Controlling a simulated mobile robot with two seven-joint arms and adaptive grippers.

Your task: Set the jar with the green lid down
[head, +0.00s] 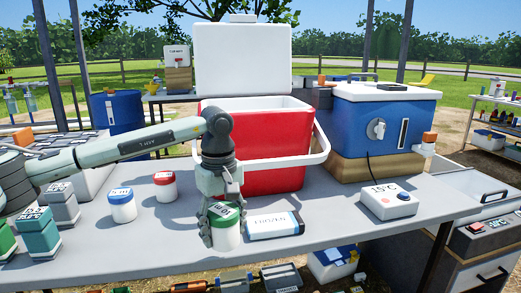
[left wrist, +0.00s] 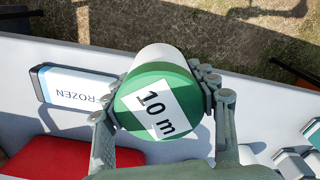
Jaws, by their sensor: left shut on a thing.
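My left gripper (head: 224,228) is shut around the white jar with the green lid (head: 226,238), near the table's front edge. The jar is upright in the head view; I cannot tell whether its base touches the grey table (head: 330,225). In the left wrist view the green lid (left wrist: 157,102), labelled "10 m", fills the space between the fingers of the left gripper (left wrist: 163,90). A blue-lidded jar (head: 123,211) and a red-lidded jar (head: 165,191) stand to the left of it. My right gripper is not in view.
A "FROZEN" ice pack (head: 274,225) lies just right of the jar. An open red cooler (head: 268,168) with a white handle stands behind. A blue box (head: 385,118) and a "15°C" display unit (head: 386,204) are to the right.

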